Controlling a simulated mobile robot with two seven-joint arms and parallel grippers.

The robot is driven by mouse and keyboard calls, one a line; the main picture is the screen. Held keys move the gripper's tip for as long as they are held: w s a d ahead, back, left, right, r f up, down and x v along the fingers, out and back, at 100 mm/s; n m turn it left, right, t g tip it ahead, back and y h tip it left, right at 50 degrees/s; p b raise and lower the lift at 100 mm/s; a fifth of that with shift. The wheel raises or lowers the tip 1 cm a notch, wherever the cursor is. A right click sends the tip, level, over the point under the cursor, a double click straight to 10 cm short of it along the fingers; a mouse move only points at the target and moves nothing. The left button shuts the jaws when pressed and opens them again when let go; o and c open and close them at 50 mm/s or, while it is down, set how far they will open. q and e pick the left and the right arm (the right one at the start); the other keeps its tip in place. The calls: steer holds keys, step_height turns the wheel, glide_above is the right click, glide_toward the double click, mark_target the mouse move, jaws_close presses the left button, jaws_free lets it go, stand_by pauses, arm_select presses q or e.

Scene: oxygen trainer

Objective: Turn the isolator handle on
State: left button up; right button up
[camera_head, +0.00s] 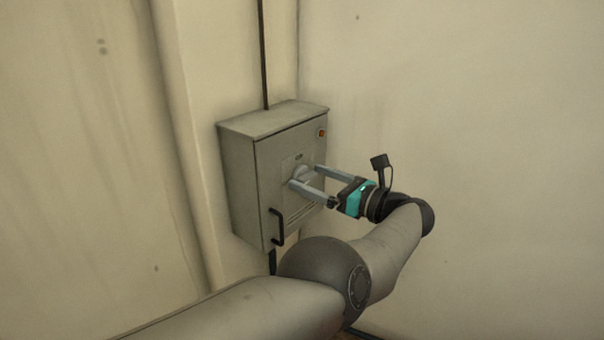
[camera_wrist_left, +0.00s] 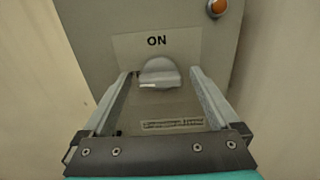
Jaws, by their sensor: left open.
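The isolator handle (camera_head: 302,173) is a light grey rounded knob on the front door of a grey wall box (camera_head: 240,185). In the left wrist view the handle (camera_wrist_left: 159,72) sits below the word "ON" on a pale plate, with a white mark near its lower left edge. My left gripper (camera_head: 307,178) is open, its two long grey fingers reaching to the box front, one on each side of the handle. In the left wrist view the fingers (camera_wrist_left: 160,75) flank the knob with a gap visible on both sides. My right gripper is not in view.
An orange-red indicator (camera_head: 322,133) sits at the box's upper right corner. A black door pull (camera_head: 277,227) sticks out at the lower left of the door. A vertical pipe (camera_head: 185,130) runs down the wall left of the box. The wall to the right is bare.

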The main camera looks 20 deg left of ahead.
arm_select(q)
steer(key=shift+c, duration=0.2)
steer(key=c, duration=1.3)
